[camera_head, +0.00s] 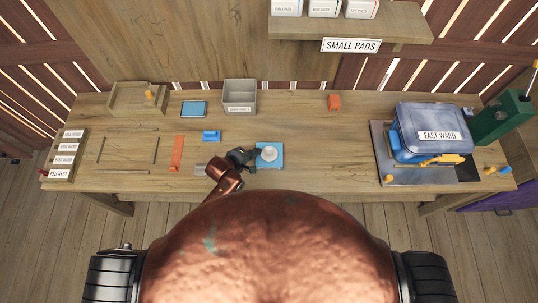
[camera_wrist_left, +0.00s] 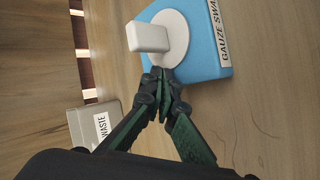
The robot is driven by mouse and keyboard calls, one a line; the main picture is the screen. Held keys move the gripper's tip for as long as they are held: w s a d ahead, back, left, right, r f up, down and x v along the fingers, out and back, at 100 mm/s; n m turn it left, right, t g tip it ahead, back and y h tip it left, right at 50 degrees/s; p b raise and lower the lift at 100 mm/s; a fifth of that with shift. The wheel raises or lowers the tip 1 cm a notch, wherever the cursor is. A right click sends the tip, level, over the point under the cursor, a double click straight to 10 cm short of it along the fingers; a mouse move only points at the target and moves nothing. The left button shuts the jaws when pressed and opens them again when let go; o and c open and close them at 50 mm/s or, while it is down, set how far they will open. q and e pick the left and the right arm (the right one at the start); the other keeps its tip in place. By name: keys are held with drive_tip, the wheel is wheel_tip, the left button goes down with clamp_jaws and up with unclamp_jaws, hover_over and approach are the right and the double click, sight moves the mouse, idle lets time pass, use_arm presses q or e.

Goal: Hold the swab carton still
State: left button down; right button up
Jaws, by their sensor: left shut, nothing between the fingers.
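The swab carton (camera_head: 276,163) is a blue box with a white round piece on top, standing near the front middle of the table. In the left wrist view the carton (camera_wrist_left: 204,62) shows a label reading "GAUZE SWA", cut off by the frame edge, and a white block stands up from its round top. My left gripper (camera_head: 250,161) is at the carton's left side. In the left wrist view my left gripper (camera_wrist_left: 161,76) is shut and empty, its tips right by the carton's edge; I cannot tell whether they touch. My right gripper is not in view.
A grey bin (camera_head: 239,97) stands behind; its label reads "WASTE" in the wrist view (camera_wrist_left: 92,122). A blue piece (camera_head: 211,136) and an orange strip (camera_head: 177,152) lie to the left. A blue lidded bin (camera_head: 432,126) marked "EAST WARD" stands right. Table between is clear.

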use_arm(q)
drive_tip(key=shift+f, duration=0.5)
idle(0.8)
drive_tip(key=shift+r+p, duration=3.55)
drive_tip(key=shift+p, duration=0.55)
